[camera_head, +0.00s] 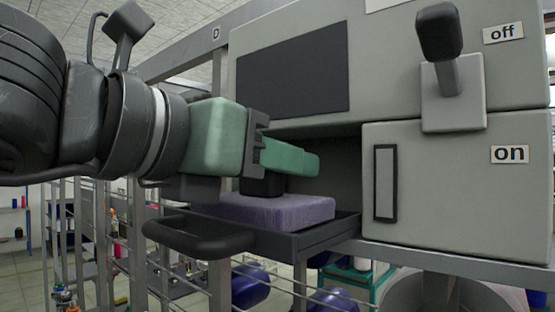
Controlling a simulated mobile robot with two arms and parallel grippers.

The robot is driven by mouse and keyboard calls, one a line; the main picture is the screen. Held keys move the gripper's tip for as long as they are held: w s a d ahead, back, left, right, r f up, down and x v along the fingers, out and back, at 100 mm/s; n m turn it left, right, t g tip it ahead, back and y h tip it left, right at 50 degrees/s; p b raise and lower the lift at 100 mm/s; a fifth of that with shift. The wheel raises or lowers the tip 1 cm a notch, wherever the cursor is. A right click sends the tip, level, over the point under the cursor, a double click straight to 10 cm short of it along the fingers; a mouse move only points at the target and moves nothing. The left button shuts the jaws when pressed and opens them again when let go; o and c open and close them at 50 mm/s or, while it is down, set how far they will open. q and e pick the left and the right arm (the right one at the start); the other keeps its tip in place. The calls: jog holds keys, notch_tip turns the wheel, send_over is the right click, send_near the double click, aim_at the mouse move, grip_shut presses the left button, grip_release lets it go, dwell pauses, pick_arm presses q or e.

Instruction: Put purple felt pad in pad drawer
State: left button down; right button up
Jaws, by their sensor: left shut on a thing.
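The purple felt pad (290,210) is a flat, thick lilac slab in the middle of the camera_head view. It lies level, in or just over the pulled-out dark grey pad drawer (325,232); I cannot tell whether it rests on the drawer bottom. The drawer has a black handle (205,238) at its front. My left gripper (264,182), green and black, comes in from the left directly above the pad. It is shut on the pad, with a dark part meeting the pad's top; the exact grip is partly hidden. My right gripper is not in view.
The grey machine body overhangs the drawer, with a dark panel (293,70) above. A grey box front (455,195) stands right of the drawer.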

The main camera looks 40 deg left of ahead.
pick_arm(q)
jog(key=c, duration=1.3)
grip_release()
jog(key=shift+f, duration=0.15)
jog(key=o, duration=0.4)
jog(key=shift+w, duration=0.2)
jog(key=shift+o, duration=0.2)
jog(key=shift+s, duration=0.15)
jog(key=shift+s+r, duration=0.1)
jog(key=shift+r, duration=0.15)
jog(key=s+b, duration=0.1)
jog(key=s, duration=0.3)
jog(key=s+r+b, duration=0.1)
jog(key=s, duration=0.2)
jog(key=s+a+b, duration=0.1)
jog(key=s, duration=0.3)
jog(key=shift+s+r, duration=0.25)
jog(key=shift+s, duration=0.05)
